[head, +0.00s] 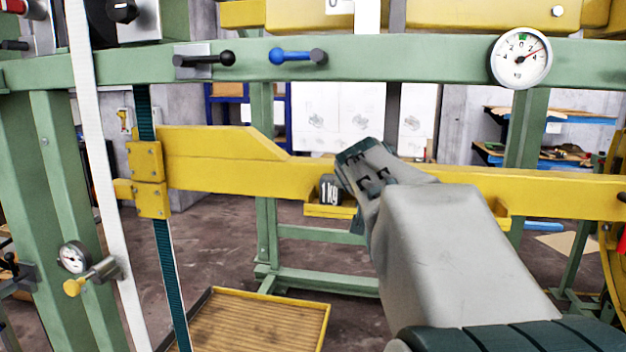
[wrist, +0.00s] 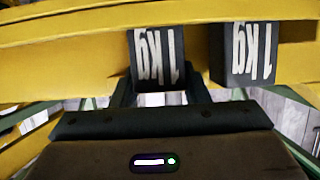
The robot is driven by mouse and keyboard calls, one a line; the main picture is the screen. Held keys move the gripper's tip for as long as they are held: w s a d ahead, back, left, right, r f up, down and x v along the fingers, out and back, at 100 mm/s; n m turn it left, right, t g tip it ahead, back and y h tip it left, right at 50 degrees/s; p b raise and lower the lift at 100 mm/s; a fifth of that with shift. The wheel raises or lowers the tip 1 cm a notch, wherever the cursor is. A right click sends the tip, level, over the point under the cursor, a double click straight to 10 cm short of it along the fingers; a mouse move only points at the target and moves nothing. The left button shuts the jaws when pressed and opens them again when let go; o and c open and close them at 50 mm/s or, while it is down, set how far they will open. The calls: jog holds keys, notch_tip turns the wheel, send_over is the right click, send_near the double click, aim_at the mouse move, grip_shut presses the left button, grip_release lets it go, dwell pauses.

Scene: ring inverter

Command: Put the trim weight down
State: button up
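In the wrist view, a dark trim weight (wrist: 157,60) with white "1kg" lettering, upside down in the picture, sits between the two fingers of my gripper (wrist: 160,88). The fingers appear to touch both its sides. A second, similar 1 kg weight (wrist: 251,55) is beside it to the right, outside the fingers. In the head view, that second weight (head: 329,190) stands in a small yellow tray (head: 328,211) on the yellow beam. My gripper (head: 358,198) is just right of it and hides the held weight. I cannot tell whether the held weight rests on the tray.
The yellow beam (head: 215,157) runs across in front of me, under a green frame rail (head: 425,64). A white strap (head: 98,170) hangs at left. A wooden-floored yellow-edged platform (head: 255,322) lies below.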

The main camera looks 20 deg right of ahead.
jog(key=o, duration=0.4)
jog(key=shift+c, duration=0.2)
jog(key=shift+r, duration=0.15)
jog(key=shift+s+a+r, duration=0.1)
jog(key=shift+s+a, duration=0.05)
jog(key=b+v, duration=0.2)
jog(key=v, duration=0.9)
jog(key=s+a+f+n+g+y, duration=0.2)
jog(key=s+a+f, duration=0.2)
jog(key=f, duration=0.7)
jog(key=s+a+f+n+g+y, duration=0.3)
jog(key=s+a+f, duration=0.2)
jog(key=a+f, duration=0.3)
jog(key=s+a+f+n+g+y, duration=0.2)
jog(key=a+f, duration=0.4)
jog(key=f, duration=0.8)
jog(key=shift+s+f+n+g+y, duration=0.3)
jog(key=shift+s+y, duration=0.3)
jog(key=shift+s, duration=0.6)
